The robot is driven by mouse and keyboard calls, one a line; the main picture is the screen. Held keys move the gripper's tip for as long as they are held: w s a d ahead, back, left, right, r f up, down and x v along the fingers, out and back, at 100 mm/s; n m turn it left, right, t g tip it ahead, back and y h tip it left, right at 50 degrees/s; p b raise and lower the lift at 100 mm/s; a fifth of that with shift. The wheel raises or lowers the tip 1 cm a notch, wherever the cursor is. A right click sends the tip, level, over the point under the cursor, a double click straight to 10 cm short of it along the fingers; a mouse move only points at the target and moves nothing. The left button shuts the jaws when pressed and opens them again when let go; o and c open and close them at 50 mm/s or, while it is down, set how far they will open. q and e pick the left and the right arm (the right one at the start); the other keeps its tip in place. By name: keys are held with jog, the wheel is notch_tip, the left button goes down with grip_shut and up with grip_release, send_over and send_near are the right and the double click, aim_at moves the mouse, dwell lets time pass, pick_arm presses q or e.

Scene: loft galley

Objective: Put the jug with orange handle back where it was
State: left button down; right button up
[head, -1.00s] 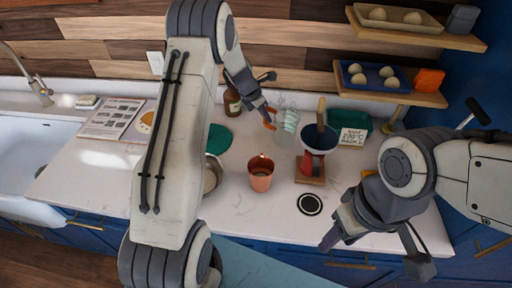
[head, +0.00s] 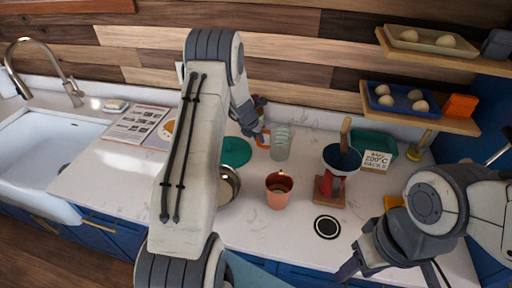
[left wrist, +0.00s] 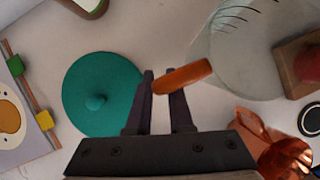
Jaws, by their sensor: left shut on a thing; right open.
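The clear jug (head: 281,143) with the orange handle (head: 263,138) is at the back of the counter, roughly upright. Its glass body also shows in the left wrist view (left wrist: 250,55), with grey marks on its side. My left gripper (left wrist: 162,82) is shut on the orange handle, left of the jug's body; in the head view its arm hides part of the counter. I cannot tell whether the jug's base touches the counter. My right gripper (head: 388,276) is open and empty at the front right.
A teal round lid (head: 236,151) lies left of the jug. A copper cup (head: 279,191) and a metal bowl (head: 229,186) stand in front. A dripper stand (head: 330,188) is to the right. Shelves (head: 440,120) hang at the right. Bare counter lies between the cup and the front edge.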

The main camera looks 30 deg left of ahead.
pick_arm(q)
jog(key=shift+w+a+f, duration=0.1)
jog(key=shift+a+f, duration=0.15)
jog(key=shift+f, duration=0.55)
jog(key=shift+s+a+f, duration=0.1)
jog(key=shift+a+f, duration=0.15)
jog(key=shift+f, duration=0.55)
jog(key=shift+w+a+f, duration=0.1)
jog(key=shift+a+f, duration=0.15)
jog(key=shift+f, duration=0.55)
jog(key=shift+f+b, duration=0.15)
jog(key=shift+b, duration=0.15)
jog(key=c, duration=0.8)
grip_release()
